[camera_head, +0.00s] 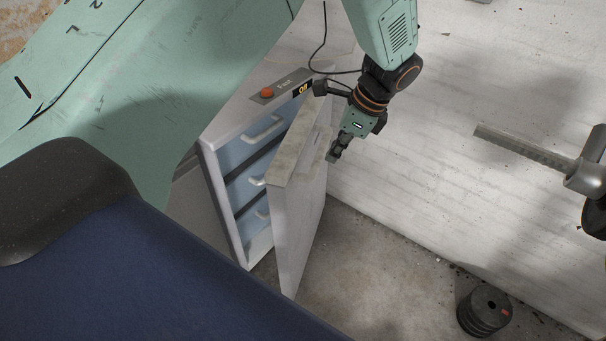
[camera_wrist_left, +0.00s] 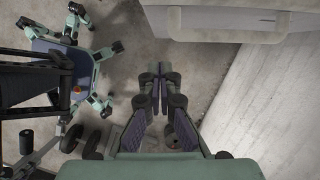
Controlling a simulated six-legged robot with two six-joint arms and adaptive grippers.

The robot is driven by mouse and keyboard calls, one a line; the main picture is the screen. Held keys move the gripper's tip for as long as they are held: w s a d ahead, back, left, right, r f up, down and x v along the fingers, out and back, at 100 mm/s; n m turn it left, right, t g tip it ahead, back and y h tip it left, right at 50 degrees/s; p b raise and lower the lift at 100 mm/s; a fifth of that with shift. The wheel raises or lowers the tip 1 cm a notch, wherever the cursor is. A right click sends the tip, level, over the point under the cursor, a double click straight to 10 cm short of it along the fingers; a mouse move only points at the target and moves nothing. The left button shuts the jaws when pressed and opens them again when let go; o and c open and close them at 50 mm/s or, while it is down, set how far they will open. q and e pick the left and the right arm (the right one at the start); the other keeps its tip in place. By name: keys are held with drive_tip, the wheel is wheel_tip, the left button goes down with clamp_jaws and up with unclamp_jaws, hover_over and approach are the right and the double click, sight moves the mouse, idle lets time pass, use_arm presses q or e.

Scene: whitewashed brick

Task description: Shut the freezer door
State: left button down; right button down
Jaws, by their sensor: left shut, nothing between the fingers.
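The freezer (camera_head: 225,133) is a white cabinet with blue drawers inside, seen in the head view. Its white door (camera_head: 303,207) stands partly open, with a wedge-shaped gap through which the drawer fronts (camera_head: 262,135) show. My left gripper (camera_head: 333,156) is shut and empty, pointing down on the right side of the door near its top edge. I cannot tell whether it touches the door. In the left wrist view the shut fingers (camera_wrist_left: 160,90) show below a pale edge that looks like the door (camera_wrist_left: 220,22), with floor visible between. My right gripper is not in view.
A control panel with a red knob (camera_head: 267,92) sits on the freezer top. A dark cable (camera_head: 322,40) hangs behind. Dark weight plates (camera_head: 484,311) stand on the floor at lower right. A metal bar (camera_head: 525,150) juts in from the right.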

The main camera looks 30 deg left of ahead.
sight(306, 175)
use_arm(q)
drive_tip(key=a+f, duration=0.2)
drive_tip(key=f, duration=0.1)
drive_tip(key=s+a+f+b, duration=0.1)
drive_tip(key=a+f, duration=0.1)
drive_tip(key=s+a+f+b, duration=0.1)
drive_tip(key=f, duration=0.2)
drive_tip(key=shift+a+f, duration=0.3)
drive_tip(key=shift+a, duration=0.1)
drive_tip(key=shift+s+a, duration=0.25)
drive_tip(key=shift+a, duration=0.65)
